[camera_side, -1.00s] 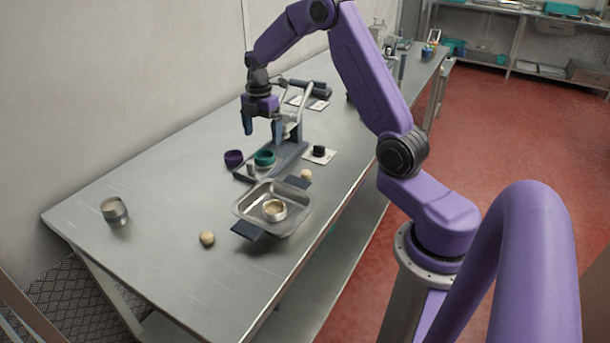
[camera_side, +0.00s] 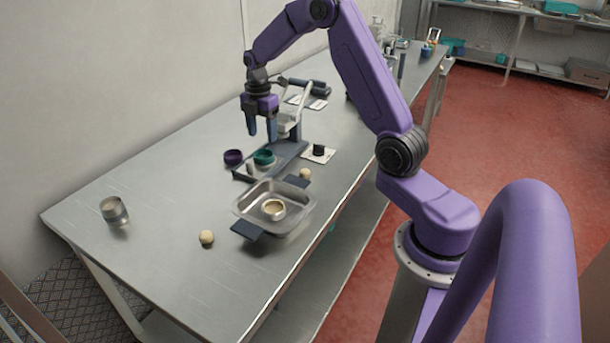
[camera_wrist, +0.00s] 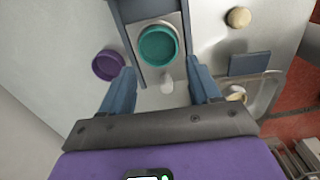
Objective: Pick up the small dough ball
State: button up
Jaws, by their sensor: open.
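Two pale dough balls lie on the steel table in the side view. One dough ball (camera_side: 206,237) is at the near left of the tray; the other dough ball (camera_side: 306,174) is beside the tray's far dark handle. The second also shows at the top right of the wrist view (camera_wrist: 238,17). I cannot surely tell which is smaller. My gripper (camera_side: 262,132) is open and empty, pointing down above the teal dish (camera_side: 264,157), away from both balls. In the wrist view its fingers (camera_wrist: 160,68) stand apart on either side of that dish.
A steel tray (camera_side: 246,195) holds a small pale-filled cup (camera_side: 273,209). A purple bowl (camera_side: 233,157) sits left of the teal dish, which rests on a dark-based device (camera_side: 288,155). The table's left front is mostly clear.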

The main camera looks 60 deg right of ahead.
jog(key=s+a+r+h, duration=0.2)
jog(key=s+a+r, duration=0.2)
jog(key=s, duration=0.1)
jog(key=h, duration=0.3)
send_near(305, 170)
jog(key=shift+s+d+f+n, duration=0.2)
jog(key=shift+s+d+f, duration=0.1)
jog(key=shift+f, duration=0.3)
jog(key=shift+s+d+f+n, duration=0.2)
jog(key=shift+d+f, duration=0.05)
jog(key=shift+f, duration=0.35)
jog(key=shift+y, duration=0.3)
jog(key=shift+w+d+x, duration=0.1)
jog(key=shift+w+x, duration=0.1)
jog(key=shift+x, duration=1.25)
jog(key=shift+w+d+x, duration=0.1)
jog(key=shift+w+x, duration=0.15)
jog(key=shift+x, duration=1.25)
jog(key=shift+r, duration=0.1)
jog(key=c, duration=1.1)
